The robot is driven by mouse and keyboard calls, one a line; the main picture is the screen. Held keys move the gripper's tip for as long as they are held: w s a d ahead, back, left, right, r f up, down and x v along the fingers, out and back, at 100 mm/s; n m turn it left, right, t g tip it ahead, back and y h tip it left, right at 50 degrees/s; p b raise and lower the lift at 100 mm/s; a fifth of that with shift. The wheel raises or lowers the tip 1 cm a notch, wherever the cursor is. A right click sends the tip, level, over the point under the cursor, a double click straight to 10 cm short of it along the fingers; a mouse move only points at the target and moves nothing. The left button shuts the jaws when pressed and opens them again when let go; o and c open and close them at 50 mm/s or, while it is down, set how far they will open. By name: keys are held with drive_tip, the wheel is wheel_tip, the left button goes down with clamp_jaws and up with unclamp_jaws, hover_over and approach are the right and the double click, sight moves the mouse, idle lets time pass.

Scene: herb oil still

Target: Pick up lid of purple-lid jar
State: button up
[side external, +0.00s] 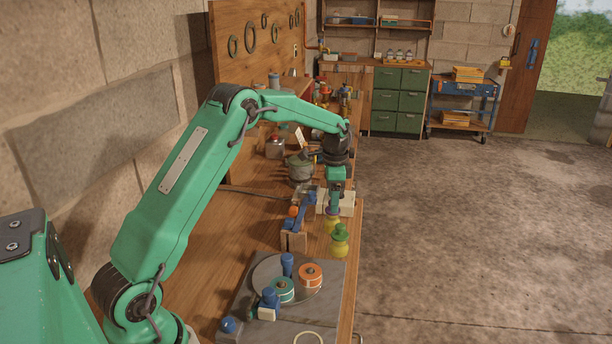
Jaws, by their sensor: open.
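My gripper (335,203) points down at the right edge of the bench, directly over a small yellow jar (331,226) with a purple lid (332,213). The gripper is open, with its fingertips at the height of the lid; it partly covers the lid. I cannot tell from this view whether the fingers touch it. The lid sits on the jar, which stands upright.
A yellow jar with a green lid (340,239) stands just in front. A blue clamp-like tool (297,219) on a block is to the left. A pot (300,169) stands behind.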

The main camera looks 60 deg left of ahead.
drive_tip(key=shift+f, duration=1.25)
drive_tip(key=c, duration=1.1)
drive_tip(key=shift+r, duration=0.2)
drive_tip(key=shift+r, duration=0.6)
drive_tip(key=r, duration=0.1)
drive_tip(key=d+r, duration=0.1)
drive_tip(key=r, duration=0.1)
drive_tip(key=shift+s+r, duration=0.1)
drive_tip(key=s+d+r, duration=0.1)
drive_tip(key=d+r, duration=0.1)
drive_tip(key=d, duration=0.1)
drive_tip(key=d+r, duration=0.2)
drive_tip(key=d, duration=0.2)
drive_tip(key=s+d+r, duration=0.1)
drive_tip(key=d+r, duration=0.1)
drive_tip(key=d, duration=0.1)
drive_tip(key=shift+s+d+r, duration=0.15)
drive_tip(key=shift+s, duration=0.15)
